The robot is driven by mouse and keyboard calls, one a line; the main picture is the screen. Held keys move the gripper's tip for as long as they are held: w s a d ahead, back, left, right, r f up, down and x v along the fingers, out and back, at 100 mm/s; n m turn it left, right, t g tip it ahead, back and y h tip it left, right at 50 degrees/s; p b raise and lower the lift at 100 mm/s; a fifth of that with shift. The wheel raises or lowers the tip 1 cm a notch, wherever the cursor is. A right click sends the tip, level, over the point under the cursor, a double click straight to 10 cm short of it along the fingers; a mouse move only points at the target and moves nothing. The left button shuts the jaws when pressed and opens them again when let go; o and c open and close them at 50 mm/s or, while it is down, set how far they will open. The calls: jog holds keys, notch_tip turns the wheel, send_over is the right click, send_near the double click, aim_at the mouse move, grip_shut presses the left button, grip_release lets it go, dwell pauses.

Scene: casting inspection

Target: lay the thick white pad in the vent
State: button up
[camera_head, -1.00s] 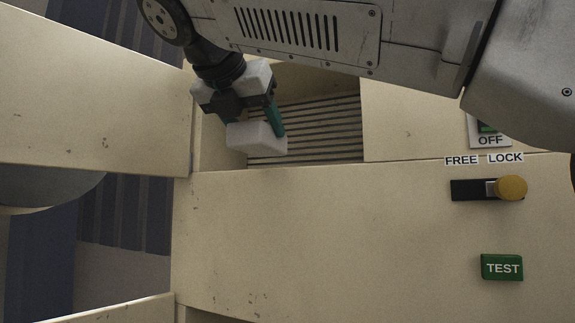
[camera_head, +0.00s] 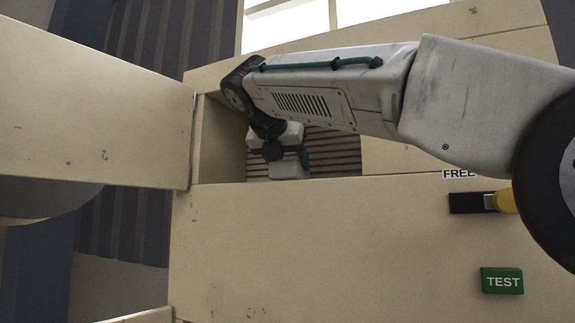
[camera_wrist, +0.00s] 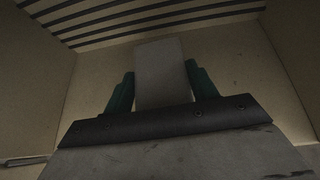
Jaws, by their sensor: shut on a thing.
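The thick white pad (camera_head: 289,170) is between the green fingers of my gripper (camera_head: 289,160), low inside the vent recess. In the wrist view the pad (camera_wrist: 162,75) shows as a pale block held between the two green fingers of my gripper (camera_wrist: 160,88). The vent (camera_head: 335,150) is a recess with dark slats across its back or floor and plain beige walls. The slats also show at the top of the wrist view (camera_wrist: 130,22). Whether the pad touches the vent's slats cannot be told. My arm hides the vent's upper part.
The beige cabinet panel (camera_head: 330,240) lies in front of the recess. It carries a green TEST button (camera_head: 502,281) and a yellow-knobbed slide switch (camera_head: 475,203), partly behind my arm. A beige door or panel (camera_head: 90,120) stands at the left edge of the recess.

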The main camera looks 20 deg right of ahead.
jog(key=shift+s+a+f, duration=0.1)
jog(key=shift+f, duration=0.15)
jog(key=o, duration=1)
jog(key=shift+f, duration=0.15)
jog(key=shift+r, duration=0.2)
jog(key=v, duration=1.2)
jog(key=shift+s, duration=0.15)
jog(key=shift+f, duration=0.1)
